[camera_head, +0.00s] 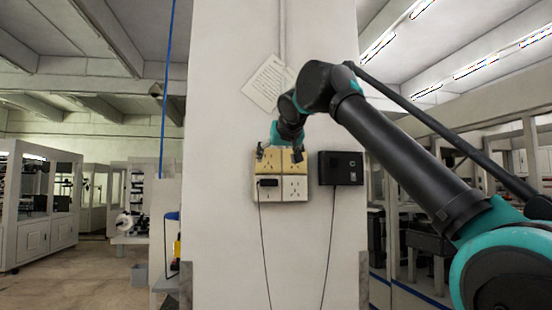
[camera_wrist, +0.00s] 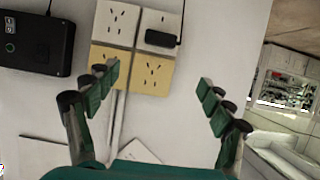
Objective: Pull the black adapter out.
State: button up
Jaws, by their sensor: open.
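The black adapter (camera_head: 268,183) is a small dark block plugged into the lower left socket of a four-part socket panel on the pillar. A thin black cable hangs from it. In the wrist view, which looks turned over, the adapter (camera_wrist: 162,39) sits at the top, right of centre. My gripper (camera_head: 279,152) is in front of the upper sockets, above the adapter and apart from it. In the wrist view my gripper (camera_wrist: 158,90) shows its fingers wide apart with nothing between them. The adapter lies beyond the fingertips.
The panel has yellow upper sockets (camera_wrist: 151,75) and a white lower right socket (camera_head: 294,188). A black box (camera_head: 341,168) with its own cable is mounted to the right, near the panel. A paper sheet (camera_head: 267,84) is on the pillar above. The pillar face below is clear except for cables.

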aim_at(269, 180)
jog(key=x, duration=1.7)
jog(key=shift+d+f, duration=0.1)
jog(key=c, duration=1.4)
